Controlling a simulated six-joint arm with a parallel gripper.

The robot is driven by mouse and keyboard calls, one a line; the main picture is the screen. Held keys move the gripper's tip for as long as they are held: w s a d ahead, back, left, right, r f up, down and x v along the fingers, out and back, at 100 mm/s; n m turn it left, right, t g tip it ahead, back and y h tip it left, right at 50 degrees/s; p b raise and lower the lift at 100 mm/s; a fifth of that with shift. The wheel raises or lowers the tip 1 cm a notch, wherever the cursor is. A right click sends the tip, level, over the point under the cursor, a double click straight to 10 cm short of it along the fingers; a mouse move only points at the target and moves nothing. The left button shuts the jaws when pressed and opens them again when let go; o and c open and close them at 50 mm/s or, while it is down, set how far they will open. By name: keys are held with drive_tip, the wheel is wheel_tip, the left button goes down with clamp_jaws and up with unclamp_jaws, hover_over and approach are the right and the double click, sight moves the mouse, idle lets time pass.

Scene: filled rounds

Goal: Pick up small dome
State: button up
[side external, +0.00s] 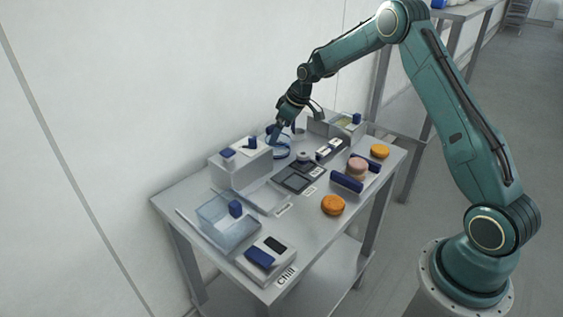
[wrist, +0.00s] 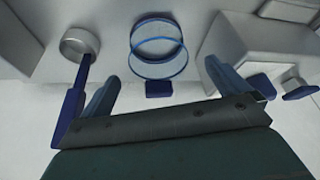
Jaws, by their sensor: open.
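The small dome (side external: 282,151) looks like a clear cover with blue rims, standing at the back of the grey table. In the wrist view the clear dome (wrist: 157,66) shows two blue rings, with a dark blue knob (wrist: 159,89) at its near side. My gripper (side external: 275,136) is over the back of the table, close to the dome. In the wrist view my gripper (wrist: 164,86) is open, with its light blue fingers on either side of the knob and apart from it. The fingers partly hide the dome in the side view.
A white block (side external: 240,161) with blue-knobbed pieces stands left of the dome. A clear box (side external: 214,226) with a blue knob is at front left. Orange rounds (side external: 333,205) and a pink round (side external: 357,167) lie to the right. A round metal piece (wrist: 80,43) stands beside the dome.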

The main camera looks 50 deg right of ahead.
drive_tip(key=shift+w+f, duration=0.15)
drive_tip(key=shift+f, duration=0.1)
drive_tip(key=shift+x, duration=2.45)
drive_tip(key=c, duration=1.1)
